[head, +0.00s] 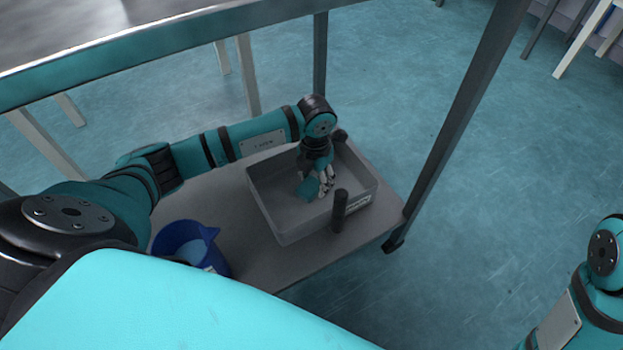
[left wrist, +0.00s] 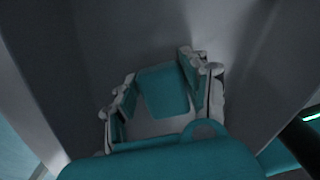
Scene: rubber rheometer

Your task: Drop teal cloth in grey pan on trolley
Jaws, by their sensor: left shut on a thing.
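The grey pan (head: 283,226) stands on the lower shelf of the trolley (head: 325,262). My left gripper (head: 325,187) reaches down inside the pan's walls, with its fingers pointing downward. It is shut on the teal cloth (head: 307,189), which shows beside the fingers. In the left wrist view the teal cloth (left wrist: 163,91) lies between the two pale fingers of the left gripper (left wrist: 163,95), with grey pan surface around it. I cannot tell whether the cloth touches the pan floor. My right gripper is out of view; only part of my right arm shows at the right edge.
A blue jug (head: 190,247) stands on the shelf to the left of the pan. A dark trolley post (head: 455,115) rises right of the pan, and a short dark upright (head: 340,211) stands by its front wall. The trolley's upper top (head: 150,28) overhangs behind my left arm.

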